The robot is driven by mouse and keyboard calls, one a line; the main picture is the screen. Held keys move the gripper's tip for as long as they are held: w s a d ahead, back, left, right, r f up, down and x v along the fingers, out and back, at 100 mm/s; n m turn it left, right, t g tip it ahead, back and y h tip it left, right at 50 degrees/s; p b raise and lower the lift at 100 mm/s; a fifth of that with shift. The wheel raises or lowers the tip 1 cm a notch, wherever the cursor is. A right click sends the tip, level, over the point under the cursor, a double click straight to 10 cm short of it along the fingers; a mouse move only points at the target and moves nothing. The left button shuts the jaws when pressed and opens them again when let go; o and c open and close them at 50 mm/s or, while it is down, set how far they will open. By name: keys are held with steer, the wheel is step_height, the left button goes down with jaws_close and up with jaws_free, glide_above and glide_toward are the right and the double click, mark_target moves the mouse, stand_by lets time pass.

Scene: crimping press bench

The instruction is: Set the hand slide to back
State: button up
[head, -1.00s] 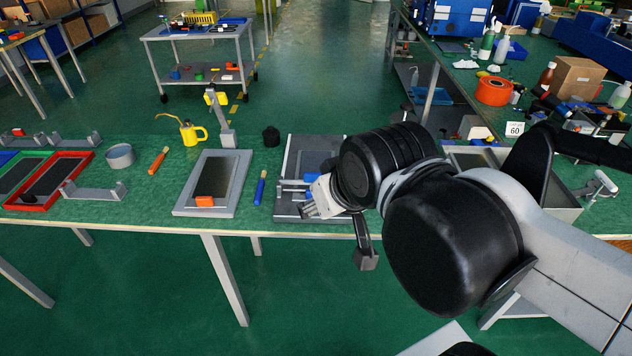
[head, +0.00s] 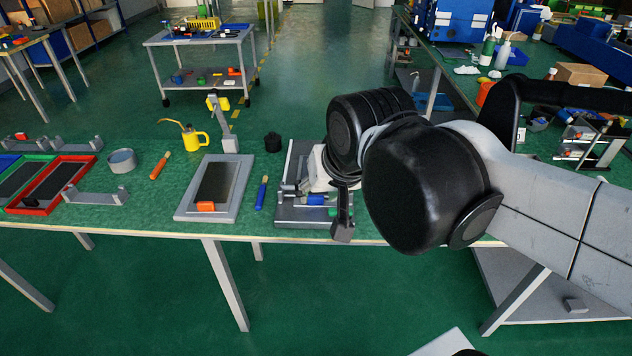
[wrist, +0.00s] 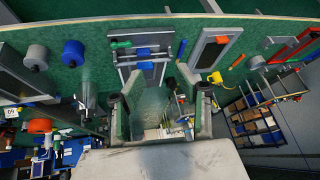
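A grey bench fixture (head: 290,216) with a dark sliding area and a blue part (head: 315,200) stands at the bench's front edge, largely hidden by my arm in the head view. I cannot tell for sure which part is the hand slide. A grey-framed panel with an orange block (head: 205,206) lies left of it, with the block at its near end. My gripper (wrist: 160,104) is over the fixture, fingers apart with nothing seen between them.
A blue-handled tool (head: 262,193) lies between the panel and the fixture. A black knob (head: 272,142), a yellow oil can (head: 194,137) and a grey post (head: 229,142) stand behind. A red tray (head: 52,184) is far left. The front bench strip is narrow.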

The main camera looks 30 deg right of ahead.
steer(key=w+d+f+m+g+p, duration=0.15)
steer(key=w+d+m, duration=0.25)
steer(key=w+m, duration=0.5)
steer(key=w+d+m+g+b, duration=0.1)
steer(key=w+d+m+g, duration=0.2)
steer(key=w+m, duration=0.5)
steer(key=w+d+f+m+g, duration=0.2)
steer(key=w+d+f+m, duration=0.2)
steer(key=w+f, duration=0.3)
steer(key=f, duration=1.2)
steer(key=shift+w+a+f, duration=0.1)
steer(key=shift+w, duration=0.2)
jaws_close()
